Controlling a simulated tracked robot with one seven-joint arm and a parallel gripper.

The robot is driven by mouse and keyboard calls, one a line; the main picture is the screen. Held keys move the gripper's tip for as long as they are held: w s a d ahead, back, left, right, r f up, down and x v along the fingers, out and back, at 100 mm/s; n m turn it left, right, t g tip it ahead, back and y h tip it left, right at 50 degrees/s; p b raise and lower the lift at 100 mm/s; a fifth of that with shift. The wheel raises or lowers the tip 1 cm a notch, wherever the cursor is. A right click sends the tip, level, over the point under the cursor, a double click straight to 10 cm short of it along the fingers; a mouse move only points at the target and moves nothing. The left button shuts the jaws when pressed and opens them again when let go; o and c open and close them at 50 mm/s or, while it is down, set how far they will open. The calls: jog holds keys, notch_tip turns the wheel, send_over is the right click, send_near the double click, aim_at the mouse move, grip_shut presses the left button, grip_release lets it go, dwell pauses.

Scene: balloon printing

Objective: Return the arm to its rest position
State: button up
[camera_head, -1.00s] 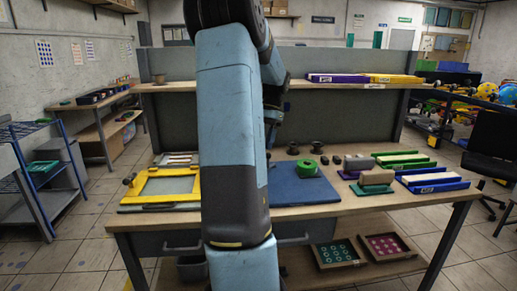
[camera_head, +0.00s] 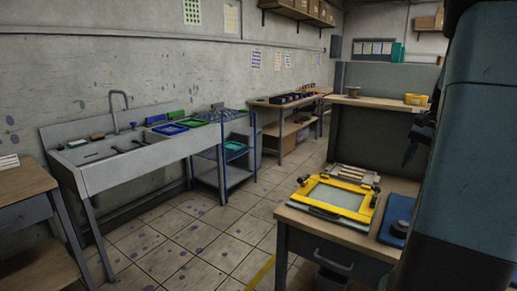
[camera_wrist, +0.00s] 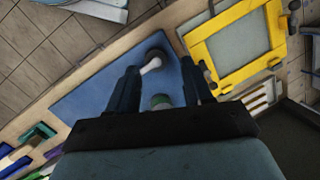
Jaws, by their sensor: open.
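My arm stands upright at the right edge of the head view and hides much of the workbench there. My gripper (camera_head: 415,140) shows as dark fingers beside the arm, above the bench. In the wrist view my gripper (camera_wrist: 158,66) points down over the blue mat (camera_wrist: 85,103) with its two fingers apart. A dark round object with a pale part (camera_wrist: 153,62) lies on the mat, seen between the fingertips. A green and whitish thing (camera_wrist: 160,101) shows lower between the fingers; I cannot tell whether the gripper touches it.
A yellow frame (camera_head: 316,189) lies on the workbench, left of the mat. A sink unit (camera_head: 100,155) stands along the left wall, with a blue rack (camera_head: 222,180) beside it. A wooden table (camera_head: 22,180) is at far left. The tiled floor between is clear.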

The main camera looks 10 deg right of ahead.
jog(key=s+a+r+n+t+h, duration=0.25)
jog(key=a+n, duration=0.35)
jog(key=a, duration=1)
jog(key=s+a+n+t, duration=0.2)
jog(key=s+a+n, duration=0.4)
jog(key=s+a, duration=0.3)
jog(key=a, duration=0.4)
jog(key=shift+s+f+n, duration=0.2)
jog(key=shift+f+n, duration=0.1)
jog(key=shift+f, duration=0.05)
jog(key=shift+t+h, duration=0.25)
jog(key=shift+c, duration=0.7)
